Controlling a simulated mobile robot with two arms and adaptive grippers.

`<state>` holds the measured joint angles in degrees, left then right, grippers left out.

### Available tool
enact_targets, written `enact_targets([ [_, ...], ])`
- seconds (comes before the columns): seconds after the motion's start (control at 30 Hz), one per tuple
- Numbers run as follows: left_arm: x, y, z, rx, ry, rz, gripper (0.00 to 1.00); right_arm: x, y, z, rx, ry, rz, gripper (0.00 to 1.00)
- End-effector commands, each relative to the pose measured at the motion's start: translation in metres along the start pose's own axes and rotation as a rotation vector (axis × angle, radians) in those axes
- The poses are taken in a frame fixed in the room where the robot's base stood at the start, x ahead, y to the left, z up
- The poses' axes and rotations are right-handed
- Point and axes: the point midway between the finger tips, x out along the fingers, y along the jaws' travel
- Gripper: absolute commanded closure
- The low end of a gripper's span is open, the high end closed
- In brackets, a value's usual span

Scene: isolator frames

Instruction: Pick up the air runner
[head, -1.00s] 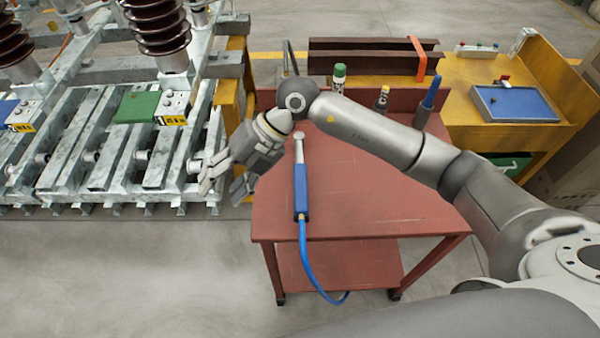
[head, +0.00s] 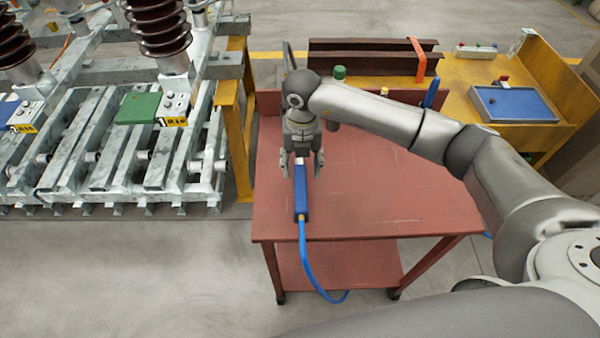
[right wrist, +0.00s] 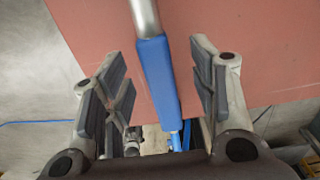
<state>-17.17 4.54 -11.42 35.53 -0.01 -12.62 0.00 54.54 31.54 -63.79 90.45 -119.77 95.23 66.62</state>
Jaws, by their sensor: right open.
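The air runner has a blue handle (head: 301,200) and a blue hose (head: 311,262) that hangs over the front edge of the red cart. It lies on the cart's top; its far metal end is hidden behind my gripper in the head view. My right gripper (head: 301,166) points down over the far part of the tool, fingers apart on either side. In the right wrist view the open gripper (right wrist: 160,90) has the blue handle (right wrist: 157,75) between its pads, touching neither. The metal neck (right wrist: 145,17) shows at the top. My left gripper is not in view.
The red cart top (head: 380,190) is mostly clear. A yellow bench (head: 465,75) stands behind on the right, and a metal frame (head: 120,165) with insulators on the left.

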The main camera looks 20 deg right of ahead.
Motion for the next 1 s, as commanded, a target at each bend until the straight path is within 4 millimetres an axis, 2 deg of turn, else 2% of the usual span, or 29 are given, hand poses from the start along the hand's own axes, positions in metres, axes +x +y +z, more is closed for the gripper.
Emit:
enact_targets([
  [0.13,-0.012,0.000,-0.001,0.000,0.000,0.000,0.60,0.019,0.003,0.000,0.000,0.005,-0.002,0.46],
  [0.3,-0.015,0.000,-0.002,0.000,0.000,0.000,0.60,0.042,0.004,0.001,0.000,0.002,0.000,0.46],
  [0.6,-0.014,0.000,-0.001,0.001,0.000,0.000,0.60,0.047,0.004,0.002,-0.001,0.000,0.001,0.48],
  [1.0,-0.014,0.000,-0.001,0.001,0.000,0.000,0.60,0.047,0.004,0.002,-0.001,0.000,0.002,0.99],
])
